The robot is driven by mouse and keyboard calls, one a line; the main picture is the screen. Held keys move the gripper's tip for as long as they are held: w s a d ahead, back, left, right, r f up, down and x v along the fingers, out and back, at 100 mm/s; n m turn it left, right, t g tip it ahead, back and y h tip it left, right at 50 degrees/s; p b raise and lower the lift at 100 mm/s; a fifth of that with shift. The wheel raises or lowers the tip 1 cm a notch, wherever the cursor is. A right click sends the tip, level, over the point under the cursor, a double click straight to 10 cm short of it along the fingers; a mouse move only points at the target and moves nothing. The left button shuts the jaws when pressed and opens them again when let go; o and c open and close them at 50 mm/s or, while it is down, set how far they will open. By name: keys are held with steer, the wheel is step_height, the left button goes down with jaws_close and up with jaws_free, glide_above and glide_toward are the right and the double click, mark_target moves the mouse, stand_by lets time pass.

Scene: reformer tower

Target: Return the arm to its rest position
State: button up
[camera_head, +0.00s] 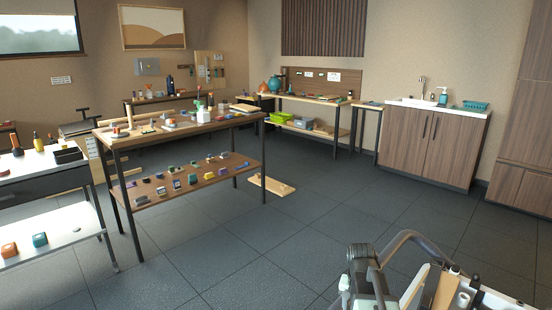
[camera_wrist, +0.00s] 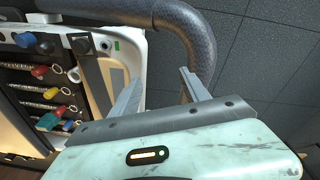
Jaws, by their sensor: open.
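My gripper (camera_wrist: 163,78) shows in the wrist view with its two metal fingers apart. Nothing is between the fingers. Its mint-green, scuffed housing fills the bottom of that view. A thick dark curved tube (camera_wrist: 203,40) passes just beyond the fingertips; I cannot tell whether they touch it. The same kind of grey curved tube (camera_head: 420,239) shows at the lower right of the head view. I cannot make out the gripper clearly in the head view.
A white-edged unit with springs (camera_wrist: 38,107) and coloured knobs is left of my gripper. A wooden two-tier table (camera_head: 190,175) holds many small items. A white-topped bench (camera_head: 40,162) stands left, a sink cabinet (camera_head: 430,145) at the back right. Dark tiled floor (camera_head: 340,215) is open between.

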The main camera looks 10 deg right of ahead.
steer(key=s+a+n+y, duration=0.1)
steer(key=a+n, duration=0.2)
steer(key=a, duration=0.4)
steer(key=s+a+n, duration=0.2)
steer(key=a+n, duration=0.1)
steer(key=a, duration=0.5)
step_height(320, 180, down, 7)
steer(key=s+b, duration=0.2)
steer(key=b, duration=0.5)
step_height(320, 180, up, 38)
steer(key=p, duration=3.8)
steer(key=shift+a+r+g+p, duration=0.25)
steer(key=shift+a+g+p, duration=0.05)
steer(key=shift+a, duration=0.1)
steer(key=shift+s, duration=0.1)
steer(key=shift+d, duration=0.1)
